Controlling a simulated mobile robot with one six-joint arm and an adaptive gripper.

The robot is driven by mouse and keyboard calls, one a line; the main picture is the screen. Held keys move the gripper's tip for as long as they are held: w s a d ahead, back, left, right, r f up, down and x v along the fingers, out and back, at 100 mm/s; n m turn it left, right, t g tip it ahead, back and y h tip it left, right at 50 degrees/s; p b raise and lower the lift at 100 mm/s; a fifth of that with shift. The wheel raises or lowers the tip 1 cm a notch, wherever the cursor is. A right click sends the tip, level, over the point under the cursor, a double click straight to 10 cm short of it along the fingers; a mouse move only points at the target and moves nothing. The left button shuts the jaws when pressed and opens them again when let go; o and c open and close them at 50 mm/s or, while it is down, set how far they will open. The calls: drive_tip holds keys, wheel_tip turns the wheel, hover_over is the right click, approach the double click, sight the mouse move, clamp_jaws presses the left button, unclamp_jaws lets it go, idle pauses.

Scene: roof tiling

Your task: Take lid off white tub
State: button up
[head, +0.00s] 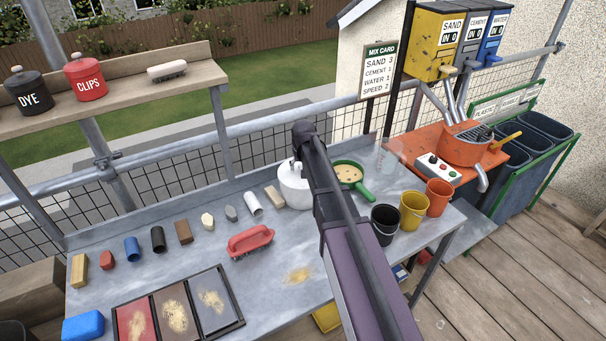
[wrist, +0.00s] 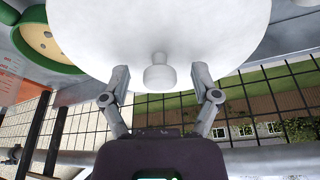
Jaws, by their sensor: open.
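The white tub (head: 294,190) stands on the grey bench near its back edge, partly hidden behind my arm in the head view. In the wrist view its round white lid (wrist: 158,35) fills the top of the picture, with a small white knob (wrist: 159,73) in the middle. My gripper (wrist: 160,80) is open, with one finger on each side of the knob. I see gaps between the knob and both fingers. The fingertips are hidden behind my arm in the head view.
A green pan (head: 350,175) sits right of the tub, with black (head: 385,222), yellow (head: 413,208) and orange (head: 438,196) buckets beyond. A white cylinder (head: 253,203) and a tan block (head: 274,196) lie just left. A red brush (head: 250,240) lies in front.

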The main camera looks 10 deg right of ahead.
idle(0.3)
clamp_jaws()
drive_tip(key=shift+r, duration=0.15)
idle(0.3)
wheel_tip(320, 180, up, 4)
drive_tip(key=p, duration=0.3)
drive_tip(key=shift+f+p, duration=0.25)
drive_tip(key=shift+p, duration=0.15)
drive_tip(key=s+d, duration=0.3)
drive_tip(key=s, duration=0.4)
drive_tip(key=s+d+r+p, duration=0.1)
drive_tip(key=s+d, duration=0.2)
drive_tip(key=s, duration=0.5)
drive_tip(key=shift+w+r, duration=0.1)
